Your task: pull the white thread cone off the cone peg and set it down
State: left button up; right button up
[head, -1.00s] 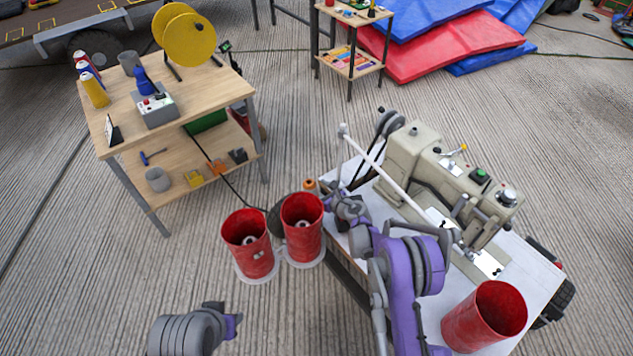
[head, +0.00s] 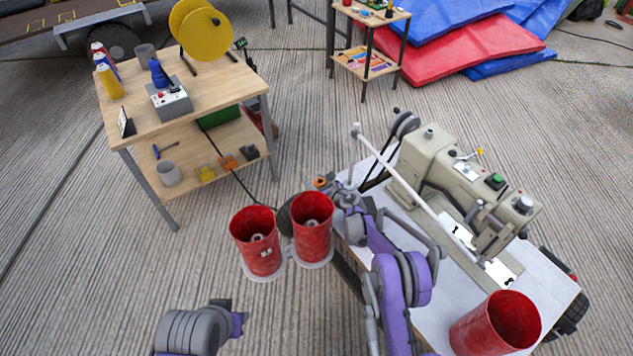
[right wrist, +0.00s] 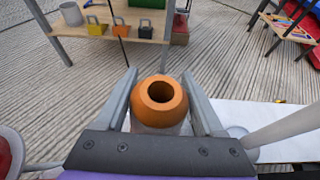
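My right gripper (right wrist: 159,88) has its two fingers on either side of an orange, ring-shaped top with a dark hole (right wrist: 160,93). A pale body shows just below it, partly hidden by the palm. I cannot tell whether the fingers press on it. In the head view this orange top (head: 320,183) is small, behind the red cones at the sewing table's left edge, with my right gripper (head: 330,189) at it. No white cone shows clearly, and its peg is hidden. My left gripper (head: 236,318) is low in the picture, away from everything; its fingers do not show clearly.
A wooden workbench (head: 215,95) is at left.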

grip_shut()
jog(key=shift+r, duration=0.1)
jog(key=shift+r+p, duration=1.15)
jog(key=shift+r, duration=3)
jog(key=shift+r+p, duration=0.5)
jog(key=shift+r, duration=1.35)
